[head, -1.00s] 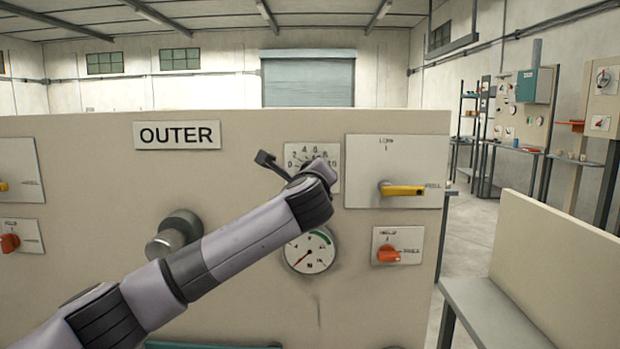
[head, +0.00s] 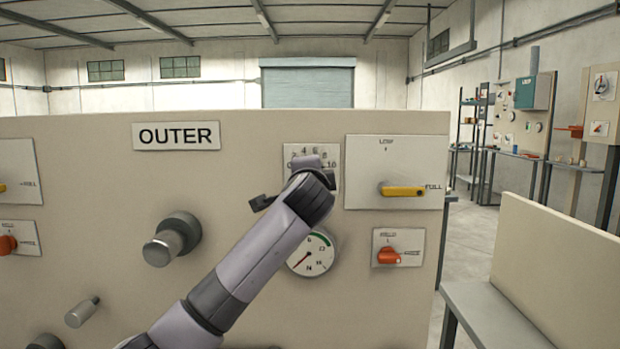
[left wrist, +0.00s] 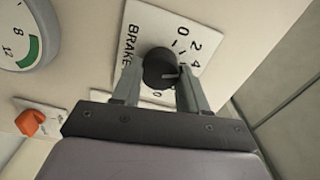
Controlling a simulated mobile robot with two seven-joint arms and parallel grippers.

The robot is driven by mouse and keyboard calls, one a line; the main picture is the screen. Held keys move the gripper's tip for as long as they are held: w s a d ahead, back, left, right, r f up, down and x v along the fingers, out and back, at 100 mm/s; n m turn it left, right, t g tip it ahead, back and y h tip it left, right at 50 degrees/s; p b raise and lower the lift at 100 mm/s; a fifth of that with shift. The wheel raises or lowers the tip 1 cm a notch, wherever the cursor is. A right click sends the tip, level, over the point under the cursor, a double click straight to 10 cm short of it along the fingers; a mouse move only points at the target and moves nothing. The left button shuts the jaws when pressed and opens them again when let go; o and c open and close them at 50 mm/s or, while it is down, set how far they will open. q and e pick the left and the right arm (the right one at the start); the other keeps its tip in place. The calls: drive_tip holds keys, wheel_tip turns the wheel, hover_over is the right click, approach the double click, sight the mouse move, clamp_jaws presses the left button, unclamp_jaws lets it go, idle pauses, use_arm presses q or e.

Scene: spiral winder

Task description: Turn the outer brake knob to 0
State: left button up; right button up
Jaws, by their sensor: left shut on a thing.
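The brake knob (left wrist: 158,62) is a dark round knob on a white plate lettered BRAKE (left wrist: 139,20), with numbers around it. Its pale pointer line points right in the left wrist view, a little below the 4. My left gripper (left wrist: 160,72) is shut on the knob, one finger on each side. My right gripper is not in view.
The OUTER sign (head: 177,135) is on the beige panel. A gauge (head: 312,258) is below the dial. A yellow lever (head: 403,191) and a red switch (head: 389,256) are to its right. A grey cylindrical knob (head: 170,241) sticks out at the left.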

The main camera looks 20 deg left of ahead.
use_arm(q)
drive_tip(key=n+b, duration=0.1)
drive_tip(key=n, duration=0.9)
drive_tip(key=shift+n, duration=0.3)
idle(0.4)
drive_tip(key=o, duration=1.1)
drive_tip(key=shift+c, duration=0.2)
drive_tip(key=shift+s, duration=0.1)
drive_tip(key=b+v, duration=0.2)
drive_tip(key=v, duration=0.5)
